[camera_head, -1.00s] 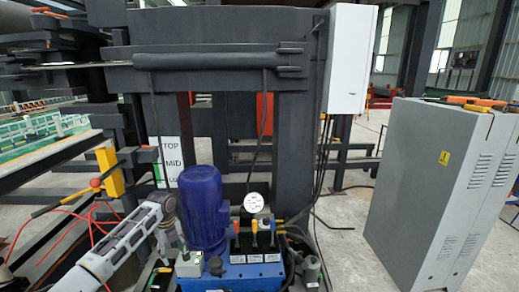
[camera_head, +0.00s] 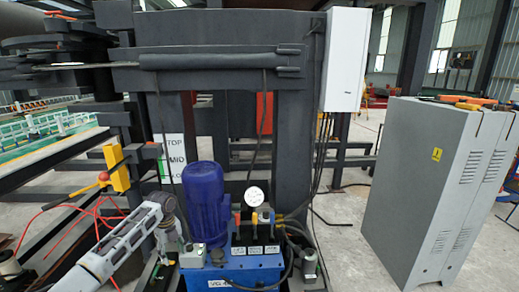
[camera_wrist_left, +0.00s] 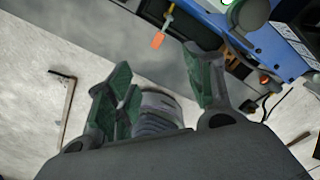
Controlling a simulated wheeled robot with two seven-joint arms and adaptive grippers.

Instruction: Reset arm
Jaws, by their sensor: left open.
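My left arm comes in from the lower left in the head view. Its gripper (camera_head: 172,236) is beside the blue motor (camera_head: 205,205) of the hydraulic unit, partly hidden by its own links. In the left wrist view the gripper (camera_wrist_left: 160,92) has its green-padded fingers spread apart, with nothing seen held between them. A grey ridged cylinder (camera_wrist_left: 157,113) shows beyond the fingers; I cannot tell what it is. The blue unit (camera_wrist_left: 283,50) lies past the fingers at the upper right. My right gripper is not in view.
The blue pump base (camera_head: 238,272) carries a gauge (camera_head: 253,195) and several levers. A dark press frame (camera_head: 220,75) stands behind, with a white box (camera_head: 343,60). A grey cabinet (camera_head: 425,190) stands right. Red cables (camera_head: 95,215) and a yellow block (camera_head: 117,168) are left.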

